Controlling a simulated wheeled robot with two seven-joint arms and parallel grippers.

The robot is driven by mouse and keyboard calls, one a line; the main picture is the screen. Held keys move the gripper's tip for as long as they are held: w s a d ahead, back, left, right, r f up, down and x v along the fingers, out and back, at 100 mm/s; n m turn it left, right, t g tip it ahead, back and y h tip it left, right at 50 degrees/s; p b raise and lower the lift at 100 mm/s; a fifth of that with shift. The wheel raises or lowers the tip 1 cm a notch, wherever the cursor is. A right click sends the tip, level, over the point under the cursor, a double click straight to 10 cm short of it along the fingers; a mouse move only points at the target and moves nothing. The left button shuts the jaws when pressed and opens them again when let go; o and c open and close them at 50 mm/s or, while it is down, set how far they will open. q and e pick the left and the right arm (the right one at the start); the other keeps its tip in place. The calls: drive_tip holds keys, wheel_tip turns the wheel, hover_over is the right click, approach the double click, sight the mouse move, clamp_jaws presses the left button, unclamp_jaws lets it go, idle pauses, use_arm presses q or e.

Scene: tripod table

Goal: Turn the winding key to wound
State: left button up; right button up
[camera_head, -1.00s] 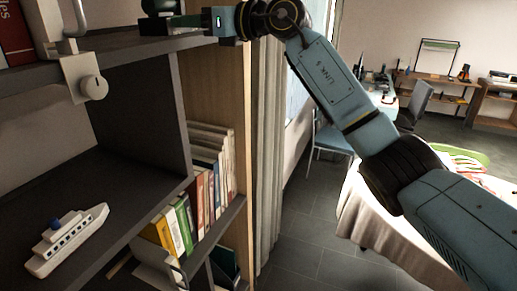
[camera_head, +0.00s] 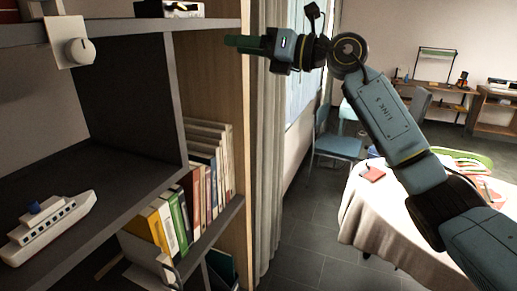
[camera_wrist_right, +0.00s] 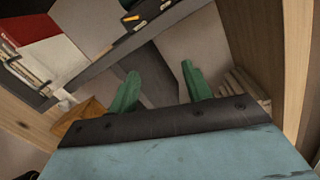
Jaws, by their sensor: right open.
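I cannot make out a winding key for certain. A pale plate with a round knob (camera_head: 77,50) is fixed at the upper shelf's front edge at left. The wrist view shows a dark box with an orange strip (camera_wrist_right: 143,14) on a shelf, probably the same one. In the wrist view the gripper (camera_wrist_right: 158,76) is open and empty. My left gripper is not in view.
The dark shelf unit (camera_head: 120,163) holds a toy ship (camera_head: 48,225) and a row of books (camera_head: 205,180) lower down. A curtain (camera_head: 268,170) hangs behind my gripper. A cloth-covered table (camera_head: 365,215) and a blue chair (camera_head: 338,146) stand to the right.

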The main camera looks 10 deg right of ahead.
drive_tip(key=w+d+f+m+t+h+b, duration=0.1)
drive_tip(key=w+d+f+m+t, duration=0.1)
drive_tip(key=f+m, duration=0.5)
drive_tip(key=w+d+f+m+t+b, duration=0.2)
drive_tip(key=w+f+m, duration=0.2)
drive_tip(key=f, duration=1.5)
drive_tip(key=m, duration=0.2)
drive_tip(key=shift+f+m+t+h, duration=0.3)
drive_tip(key=shift+f+m+h, duration=0.1)
drive_tip(key=shift+w, duration=0.1)
